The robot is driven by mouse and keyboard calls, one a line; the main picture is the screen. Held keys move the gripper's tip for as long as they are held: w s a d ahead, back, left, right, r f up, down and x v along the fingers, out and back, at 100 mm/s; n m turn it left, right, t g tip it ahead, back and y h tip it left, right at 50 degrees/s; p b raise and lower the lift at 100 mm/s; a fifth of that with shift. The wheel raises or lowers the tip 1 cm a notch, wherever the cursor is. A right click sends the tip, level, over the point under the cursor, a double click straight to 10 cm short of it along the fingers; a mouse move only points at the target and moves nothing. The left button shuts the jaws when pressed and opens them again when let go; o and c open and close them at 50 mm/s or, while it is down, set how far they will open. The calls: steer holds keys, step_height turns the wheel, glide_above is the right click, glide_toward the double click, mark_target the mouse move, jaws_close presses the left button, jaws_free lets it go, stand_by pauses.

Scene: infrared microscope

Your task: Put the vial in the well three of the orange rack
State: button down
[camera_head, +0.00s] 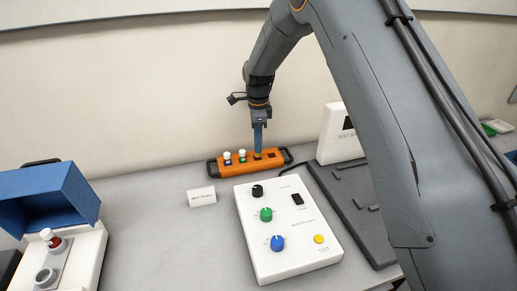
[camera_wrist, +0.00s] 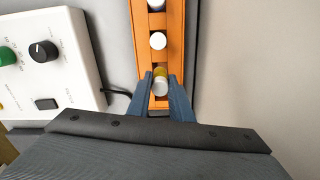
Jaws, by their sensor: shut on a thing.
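The orange rack (camera_head: 236,170) lies on the bench against the back wall, with a dark handle at each end. Two white-capped vials (camera_head: 227,158) (camera_head: 242,156) stand in its left wells. My gripper (camera_head: 258,151) points straight down at the well to their right, its blue fingers at the rack's top. In the wrist view the fingers (camera_wrist: 161,92) are shut on a vial with a grey cap and a yellow band (camera_wrist: 161,84), over the orange rack (camera_wrist: 174,50). Its lower part is hidden, so how deep it sits cannot be told.
A white control box (camera_head: 285,235) with knobs stands in front of the rack, and a small white label card (camera_head: 201,197) at left. A blue-lidded device (camera_head: 70,200) holding a red vial (camera_head: 51,239) is far left. A dark-based instrument (camera_head: 350,205) stands right.

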step_height(320, 180, down, 3)
steer(key=shift+f+p, duration=0.15)
steer(key=shift+p, duration=0.4)
steer(key=c, duration=1.6)
jaws_free()
step_height(320, 180, up, 12)
steer(key=b, duration=0.3)
steer(key=shift+b, duration=0.4)
steer(key=s+d+f+n, duration=0.1)
steer(key=s+d+n, duration=0.4)
steer(key=s, duration=0.6)
steer(key=s+d+f+n, duration=0.2)
steer(key=s+d+n, duration=0.4)
steer(key=s, duration=0.5)
steer(key=s+d+f+n, duration=0.1)
steer(key=s+d+n, duration=0.5)
steer(key=s+d, duration=0.3)
steer(key=shift+s+f+t, duration=0.2)
steer(key=shift+s+t, duration=0.2)
steer(key=shift+s, duration=0.5)
